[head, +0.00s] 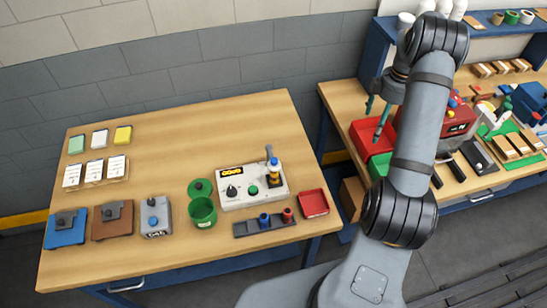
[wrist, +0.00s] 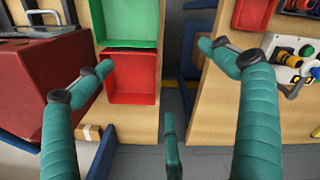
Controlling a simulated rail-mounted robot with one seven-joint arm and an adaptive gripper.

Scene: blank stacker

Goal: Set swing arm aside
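A small grey swing arm (head: 268,151) stands at the back right of the white control box (head: 238,199) on the left table, beside a blue, white and yellow cylinder (head: 274,174). The box also shows at the right edge of the wrist view (wrist: 294,52), where the arm is hard to make out. My gripper (head: 376,112) is well right of the box, above the right workbench. Its teal fingers are spread wide in the wrist view (wrist: 154,57). Nothing is between them; a red bin (wrist: 131,84) shows beyond.
A green cup (head: 203,213), a dark rack (head: 264,227) with blue and red pieces, and a red tray (head: 313,204) surround the box closely. The right workbench (head: 338,103) carries bins and a red machine. A gap separates the tables. The left table's back right is clear.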

